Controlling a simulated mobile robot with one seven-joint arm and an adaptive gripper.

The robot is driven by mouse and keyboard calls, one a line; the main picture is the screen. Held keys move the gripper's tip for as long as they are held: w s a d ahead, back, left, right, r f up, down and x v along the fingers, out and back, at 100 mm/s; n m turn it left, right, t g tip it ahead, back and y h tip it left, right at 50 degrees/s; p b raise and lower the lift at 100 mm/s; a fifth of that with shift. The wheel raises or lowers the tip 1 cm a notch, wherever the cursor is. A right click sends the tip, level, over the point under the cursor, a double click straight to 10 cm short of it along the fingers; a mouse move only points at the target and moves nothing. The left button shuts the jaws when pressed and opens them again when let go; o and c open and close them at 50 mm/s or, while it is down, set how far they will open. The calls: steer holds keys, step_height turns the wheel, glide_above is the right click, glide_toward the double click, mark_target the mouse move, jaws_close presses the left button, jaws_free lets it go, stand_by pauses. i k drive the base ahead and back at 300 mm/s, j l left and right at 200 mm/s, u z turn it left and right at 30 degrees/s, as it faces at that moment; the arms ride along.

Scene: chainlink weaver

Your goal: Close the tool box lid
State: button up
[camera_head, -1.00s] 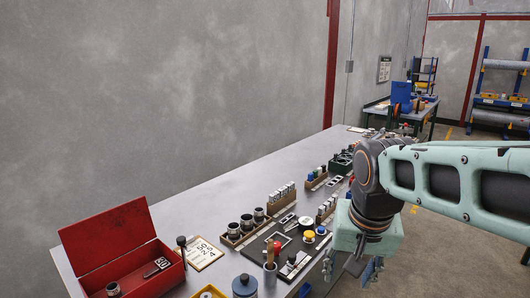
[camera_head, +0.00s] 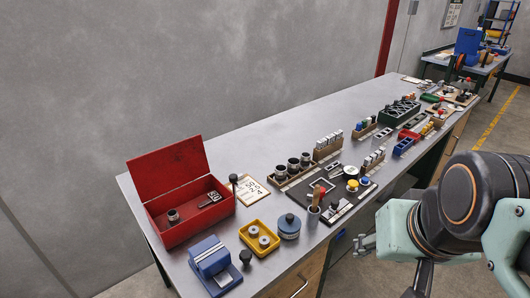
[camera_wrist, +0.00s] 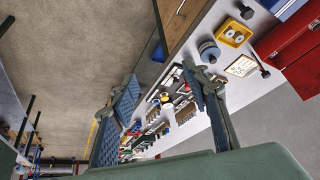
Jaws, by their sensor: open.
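The red tool box (camera_head: 190,222) stands at the left end of the grey workbench. Its lid (camera_head: 168,172) is raised and leans back toward the wall. Inside lie a small metal cylinder and a flat tag. In the wrist view, part of the red tool box (camera_wrist: 290,50) shows at the upper right edge. My gripper (camera_wrist: 160,105) is open and empty in the wrist view, its fingers spread apart. In the head view, only a small part of it shows beside the bench's front edge, well to the right of the tool box.
A blue block-shaped device (camera_head: 213,262), a yellow tray (camera_head: 259,238) and a blue round container (camera_head: 289,227) stand right of the box. A card (camera_head: 252,190) lies beside it. Several small parts line the bench's front. The bench's back strip (camera_head: 290,130) is clear.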

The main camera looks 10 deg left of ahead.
mark_target(155, 173)
steer(key=k, duration=1.1)
steer(key=k+z, duration=0.15)
steer(key=z, duration=0.9)
steer(key=j+z, duration=0.15)
steer(key=z, duration=0.25)
steer(key=j+z, duration=0.2)
steer(key=z, duration=0.2)
steer(key=k+j, duration=0.1)
steer(key=j, duration=0.35)
steer(key=k+j, duration=0.1)
steer(key=j, duration=0.3)
steer(key=k+j, duration=0.1)
steer(key=j, duration=0.35)
steer(key=k+j, duration=0.1)
steer(key=j, duration=0.3)
steer(key=k+j, duration=0.1)
steer(key=j, duration=0.35)
steer(key=k+j, duration=0.1)
steer(key=j, duration=0.3)
steer(key=k+j, duration=0.1)
steer(key=j, duration=0.35)
